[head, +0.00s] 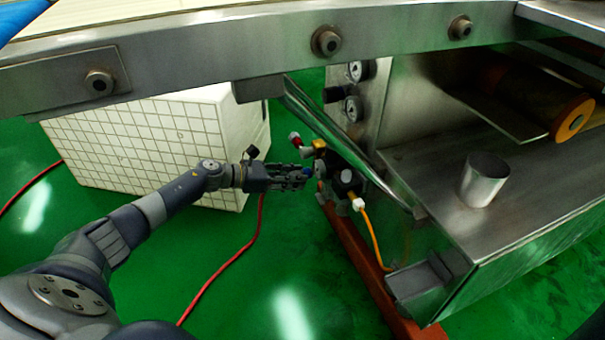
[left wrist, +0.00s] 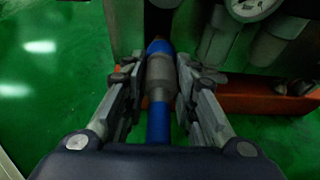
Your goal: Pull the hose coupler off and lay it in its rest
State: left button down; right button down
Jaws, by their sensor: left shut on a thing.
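My left gripper (head: 292,178) is shut on the hose coupler, beside the valve and regulator group (head: 340,178) on the machine. In the left wrist view the coupler (left wrist: 160,76) is a grey cylinder with a blue front end, lying between the two fingers (left wrist: 160,98). A blue hose (left wrist: 158,122) runs back from it toward my palm. In the head view the fingers mostly hide the coupler, and a bit of blue (head: 306,171) shows at their tips. I cannot tell whether the coupler is still seated on a fitting. No coupler rest can be made out for certain. My right gripper is not in view.
A steel machine frame (head: 250,45) spans the top. A white tiled block (head: 130,150) stands behind my left arm. A small grey metal bracket (head: 420,283) sits at the machine's lower corner, above an orange beam (head: 355,250). A red hose (head: 225,265) crosses the green floor.

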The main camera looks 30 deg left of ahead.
pick_arm(q)
jog(key=shift+s+a, duration=0.85)
jog(key=shift+s, duration=0.05)
jog(key=shift+s+a, duration=0.7)
jog(key=shift+s, duration=0.15)
